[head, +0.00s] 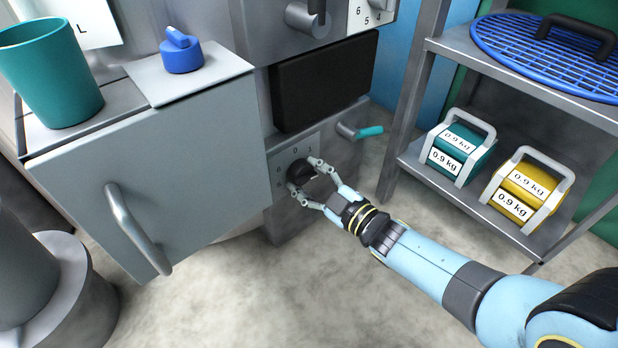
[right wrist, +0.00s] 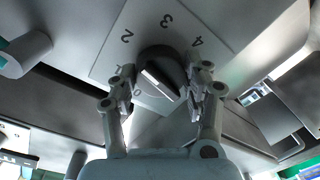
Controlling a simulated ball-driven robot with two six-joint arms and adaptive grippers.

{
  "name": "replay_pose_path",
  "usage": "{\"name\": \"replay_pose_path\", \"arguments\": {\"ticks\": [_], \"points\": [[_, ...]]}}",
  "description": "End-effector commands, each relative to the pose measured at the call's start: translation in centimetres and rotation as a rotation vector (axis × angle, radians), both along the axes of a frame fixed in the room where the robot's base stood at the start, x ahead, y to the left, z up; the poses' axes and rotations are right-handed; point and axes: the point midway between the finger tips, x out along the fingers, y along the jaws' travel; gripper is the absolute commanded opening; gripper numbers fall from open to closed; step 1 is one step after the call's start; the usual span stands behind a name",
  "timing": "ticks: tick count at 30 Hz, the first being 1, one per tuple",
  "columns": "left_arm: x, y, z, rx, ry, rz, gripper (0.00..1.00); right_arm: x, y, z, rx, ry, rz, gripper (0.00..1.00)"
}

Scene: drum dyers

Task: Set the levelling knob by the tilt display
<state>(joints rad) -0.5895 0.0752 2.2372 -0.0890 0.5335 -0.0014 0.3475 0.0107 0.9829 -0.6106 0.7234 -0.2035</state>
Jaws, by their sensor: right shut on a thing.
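A dark round knob (head: 301,171) sits on a light dial plate (head: 283,158) low on the grey machine. My right gripper (head: 303,176) is shut on this knob, one finger on each side. In the right wrist view the knob (right wrist: 160,66) shows a white pointer line, and the plate around it (right wrist: 150,25) bears the numbers 0 to 4. I cannot tell exactly which number the line points to. No readable tilt display shows. My left gripper is not in view.
A grey door (head: 155,165) with a bar handle stands left of the knob. A teal-tipped lever (head: 368,131) sticks out up and to its right. A shelf rack (head: 410,160) at the right holds teal (head: 458,150) and yellow (head: 525,188) 0.9 kg weights.

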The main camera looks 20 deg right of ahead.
Motion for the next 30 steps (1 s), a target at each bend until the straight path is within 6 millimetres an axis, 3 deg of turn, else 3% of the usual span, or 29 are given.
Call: {"name": "replay_pose_path", "arguments": {"ticks": [18, 19, 24, 30], "points": [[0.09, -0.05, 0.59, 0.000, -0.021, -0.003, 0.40, -0.05, -0.05, -0.11, -0.042, -0.011, -0.001, 0.17], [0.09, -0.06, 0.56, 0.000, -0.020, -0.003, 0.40, -0.05, -0.05, -0.10, -0.042, -0.011, -0.001, 0.52], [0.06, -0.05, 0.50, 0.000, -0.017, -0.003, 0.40, -0.04, -0.04, -0.07, -0.042, -0.012, 0.000, 0.74], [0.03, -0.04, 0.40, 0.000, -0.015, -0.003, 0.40, -0.02, -0.02, -0.03, -0.041, -0.014, -0.001, 0.74]]}}
